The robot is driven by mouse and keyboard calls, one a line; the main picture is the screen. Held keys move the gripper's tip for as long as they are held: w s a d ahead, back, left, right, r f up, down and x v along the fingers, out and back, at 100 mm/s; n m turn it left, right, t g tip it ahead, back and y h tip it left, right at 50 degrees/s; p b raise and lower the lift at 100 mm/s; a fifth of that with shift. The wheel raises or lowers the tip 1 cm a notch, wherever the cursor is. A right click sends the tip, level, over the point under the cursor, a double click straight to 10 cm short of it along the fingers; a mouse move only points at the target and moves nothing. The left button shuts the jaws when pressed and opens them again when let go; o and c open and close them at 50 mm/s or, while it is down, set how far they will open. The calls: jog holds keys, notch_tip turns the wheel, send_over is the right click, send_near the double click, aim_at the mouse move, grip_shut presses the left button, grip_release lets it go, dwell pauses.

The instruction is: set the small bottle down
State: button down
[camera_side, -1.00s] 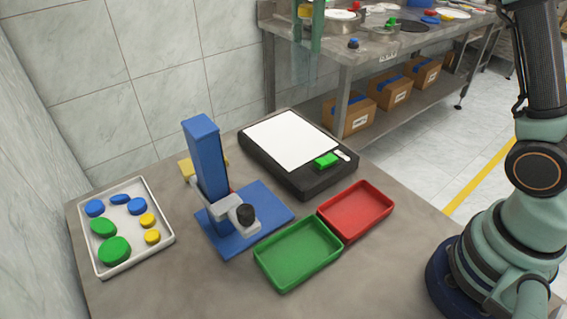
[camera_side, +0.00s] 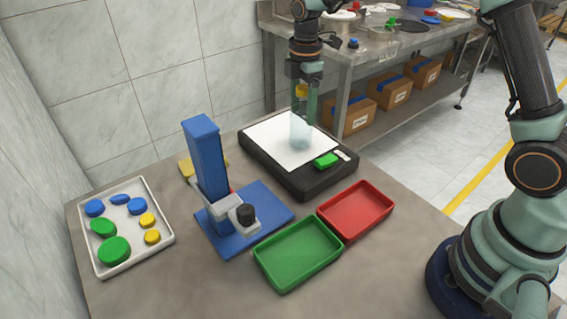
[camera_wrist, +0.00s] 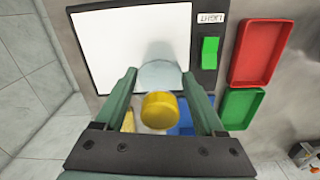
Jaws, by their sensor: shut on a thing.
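The small bottle is pale blue and see-through (camera_side: 300,131), with a yellow cap. In the side view it is upright over the white panel (camera_side: 270,137) of a black box; I cannot tell whether its base touches. My gripper (camera_side: 304,100) points down from above and is shut on the bottle. In the wrist view the yellow cap (camera_wrist: 159,109) shows between the fingers (camera_wrist: 162,88), and the pale bottle body (camera_wrist: 160,75) lies over the white panel (camera_wrist: 105,40). The fingers partly hide the bottle.
The box has a green switch (camera_side: 327,160) at its front right. A red tray (camera_side: 355,212) and a green tray (camera_side: 298,256) stand empty in front. A blue press (camera_side: 205,160) stands left of them. A white tray (camera_side: 165,237) holds several coloured caps.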

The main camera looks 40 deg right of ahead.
jog(key=shift+f, duration=0.35)
grip_release()
